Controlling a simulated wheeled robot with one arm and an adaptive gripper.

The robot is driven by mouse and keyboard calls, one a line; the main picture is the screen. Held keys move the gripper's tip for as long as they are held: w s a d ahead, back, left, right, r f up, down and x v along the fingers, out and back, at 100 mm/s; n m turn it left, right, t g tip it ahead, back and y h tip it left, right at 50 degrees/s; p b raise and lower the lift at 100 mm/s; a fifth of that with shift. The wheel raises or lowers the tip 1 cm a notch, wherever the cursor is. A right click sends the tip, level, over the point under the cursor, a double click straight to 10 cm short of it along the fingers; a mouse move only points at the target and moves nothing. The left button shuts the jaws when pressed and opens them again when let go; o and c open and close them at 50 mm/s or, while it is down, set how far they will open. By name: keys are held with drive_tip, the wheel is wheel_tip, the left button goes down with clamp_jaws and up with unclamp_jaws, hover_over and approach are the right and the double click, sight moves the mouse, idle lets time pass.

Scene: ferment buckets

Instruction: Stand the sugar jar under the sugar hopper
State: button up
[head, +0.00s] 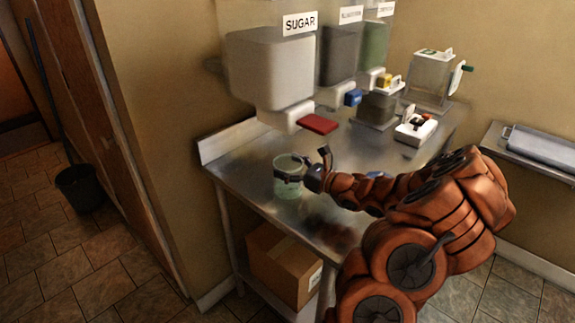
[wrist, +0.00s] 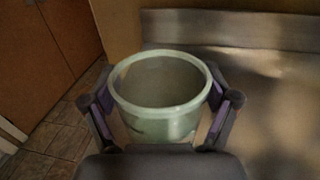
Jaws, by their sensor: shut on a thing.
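The sugar jar (head: 287,182) is a pale green, open-topped translucent jar, upright at the left part of the steel table. My gripper (head: 290,175) is shut around it from the right. In the wrist view the jar (wrist: 160,95) sits between the two fingers (wrist: 163,110), its rim facing up and its inside looking empty. I cannot tell whether its base touches the table. The sugar hopper (head: 268,70), labelled SUGAR, hangs on the wall behind and above the jar. Its white spout (head: 287,115) has a red lever (head: 317,124). The jar stands in front of the spout, not visibly beneath it.
Two more hoppers (head: 340,50) (head: 376,45) hang to the right, one with a blue lever (head: 353,97). A scale (head: 416,129), a grey container (head: 377,108) and a clear tank (head: 432,78) stand at the table's right back. The steel table (head: 240,160) is clear at the left.

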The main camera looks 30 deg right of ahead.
drive_tip(key=o, duration=1.6)
drive_tip(key=shift+f, duration=0.1)
drive_tip(key=b+v, duration=0.2)
drive_tip(key=v, duration=1)
drive_tip(key=shift+b, duration=0.3)
